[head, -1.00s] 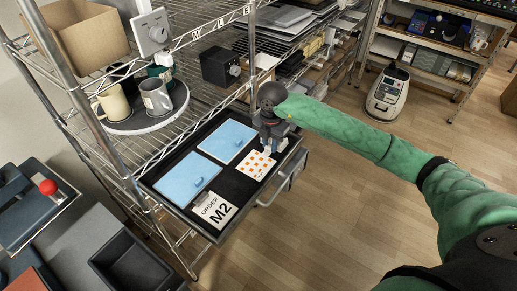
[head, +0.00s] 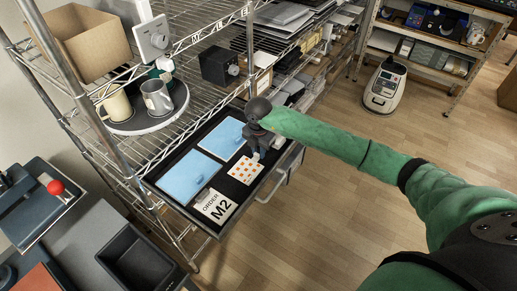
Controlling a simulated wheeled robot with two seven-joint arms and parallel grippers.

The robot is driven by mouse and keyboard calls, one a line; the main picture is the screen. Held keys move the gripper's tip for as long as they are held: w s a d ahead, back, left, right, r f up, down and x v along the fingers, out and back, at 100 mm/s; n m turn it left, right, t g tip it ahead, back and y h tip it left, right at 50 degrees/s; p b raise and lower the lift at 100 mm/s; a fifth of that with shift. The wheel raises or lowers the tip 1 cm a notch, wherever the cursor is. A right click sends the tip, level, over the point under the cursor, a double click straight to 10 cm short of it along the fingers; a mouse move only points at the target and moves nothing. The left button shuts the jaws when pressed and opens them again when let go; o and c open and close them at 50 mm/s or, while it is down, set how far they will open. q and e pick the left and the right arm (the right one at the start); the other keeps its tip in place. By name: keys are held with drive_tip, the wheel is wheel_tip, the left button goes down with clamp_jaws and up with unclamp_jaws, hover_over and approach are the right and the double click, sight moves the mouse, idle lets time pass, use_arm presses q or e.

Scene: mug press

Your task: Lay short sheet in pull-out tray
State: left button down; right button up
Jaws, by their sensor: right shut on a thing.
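The short sheet (head: 246,171), white with orange squares, is over the right part of the dark pull-out tray (head: 228,225). My right gripper (head: 256,157) is shut on the sheet at its far right edge. The gripper points down, its fingertips partly hidden. I cannot tell whether the sheet touches the tray floor. Two light blue panels with small grips, one nearer (head: 189,177) and one farther (head: 223,139), lie in the tray to the left of the sheet. A white "ORDER M2" card (head: 215,206) is at the tray's front. My left gripper is not in view.
Wire shelving (head: 118,172) surrounds the tray's left and back. A round turntable (head: 145,118) with mugs stands on the shelf. A cardboard box (head: 82,45) is above. A lever press with a red knob (head: 55,188) is at the left.

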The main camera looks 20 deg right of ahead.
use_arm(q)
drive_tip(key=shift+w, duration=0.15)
use_arm(e)
drive_tip(key=shift+f, duration=0.15)
drive_tip(key=o, duration=0.9)
drive_tip(key=shift+o, duration=0.2)
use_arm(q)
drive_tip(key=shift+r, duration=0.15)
use_arm(e)
drive_tip(key=shift+r, duration=0.2)
drive_tip(key=shift+r+b, duration=0.3)
drive_tip(key=shift+r, duration=0.05)
drive_tip(key=shift+r+b, duration=0.5)
drive_tip(key=shift+r, duration=0.3)
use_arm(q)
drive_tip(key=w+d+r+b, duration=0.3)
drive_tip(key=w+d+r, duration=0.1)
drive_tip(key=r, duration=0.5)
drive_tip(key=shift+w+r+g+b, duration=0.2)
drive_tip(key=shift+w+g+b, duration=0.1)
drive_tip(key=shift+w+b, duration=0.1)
use_arm(e)
wheel_tip(320, 180, up, 10)
drive_tip(key=shift+f, duration=0.15)
